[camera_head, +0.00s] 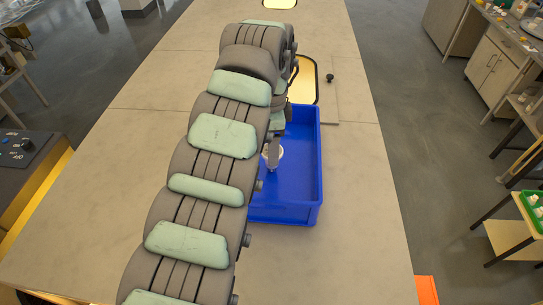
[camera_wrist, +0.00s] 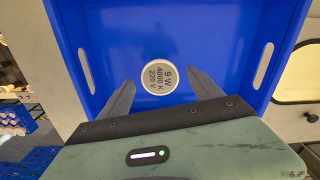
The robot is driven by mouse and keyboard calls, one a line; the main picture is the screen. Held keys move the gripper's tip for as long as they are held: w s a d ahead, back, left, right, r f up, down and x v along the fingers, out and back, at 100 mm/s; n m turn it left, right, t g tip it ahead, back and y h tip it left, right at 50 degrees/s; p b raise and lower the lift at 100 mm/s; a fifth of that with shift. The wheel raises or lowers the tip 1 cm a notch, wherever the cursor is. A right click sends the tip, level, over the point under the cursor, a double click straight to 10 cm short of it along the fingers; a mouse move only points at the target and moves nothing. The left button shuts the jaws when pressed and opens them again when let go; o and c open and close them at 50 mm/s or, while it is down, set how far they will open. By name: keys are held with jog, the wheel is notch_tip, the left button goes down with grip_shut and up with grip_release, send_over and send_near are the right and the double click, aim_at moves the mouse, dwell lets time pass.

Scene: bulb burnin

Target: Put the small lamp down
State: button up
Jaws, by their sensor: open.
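The small lamp (camera_wrist: 160,77) is in the blue bin (camera_wrist: 108,40), its round white end with printed "9 W 4000 K 220 V" facing my wrist camera. In the head view, a white part of the lamp (camera_head: 279,152) shows inside the bin (camera_head: 308,165), partly hidden by my arm. My gripper (camera_wrist: 161,84) is open over the bin, with one finger on each side of the lamp. In the wrist view, gaps show between the lamp and both fingers. Whether the lamp rests on the bin's floor is hidden.
The bin stands on a long grey table (camera_head: 350,255) with clear surface in front and to the right. Behind the bin is a dark-framed, lit opening (camera_head: 304,78), with a black knob (camera_head: 330,78) beside it. A control box (camera_head: 22,150) stands at the left.

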notch_tip(320, 180, up, 6)
jog(key=shift+r, duration=0.15)
